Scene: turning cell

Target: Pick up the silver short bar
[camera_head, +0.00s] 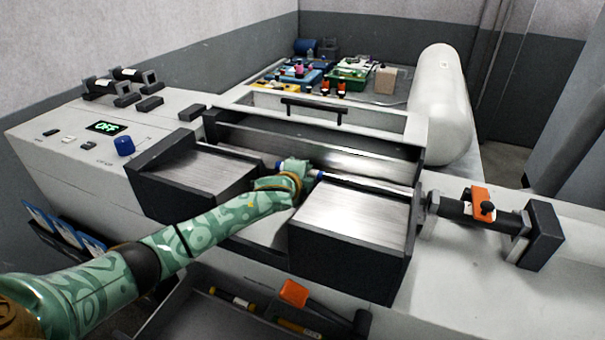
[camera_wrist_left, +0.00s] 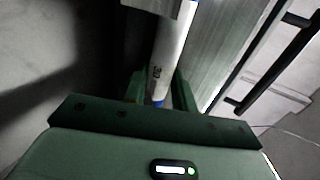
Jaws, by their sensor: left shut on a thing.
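The silver short bar (camera_wrist_left: 169,50) shows in the left wrist view as a pale cylinder with a dark marking and a blue band near my fingers. My left gripper (camera_wrist_left: 159,92) is shut on it, with one green finger on each side. In the head view my left gripper (camera_head: 301,174) is in the gap of the lathe bed, between two brushed metal covers. Small blue parts show beside the fingers there; most of the bar is hidden by the gripper. Whether the bar's far end touches the machine I cannot tell. My right gripper is not in view.
The left cover (camera_head: 190,172) and right cover (camera_head: 350,215) flank my arm closely. A tailstock (camera_head: 475,212) with an orange clamp stands at right. A handled lid (camera_head: 318,108) lies behind. An open drawer (camera_head: 200,310) with an orange-headed tool is below.

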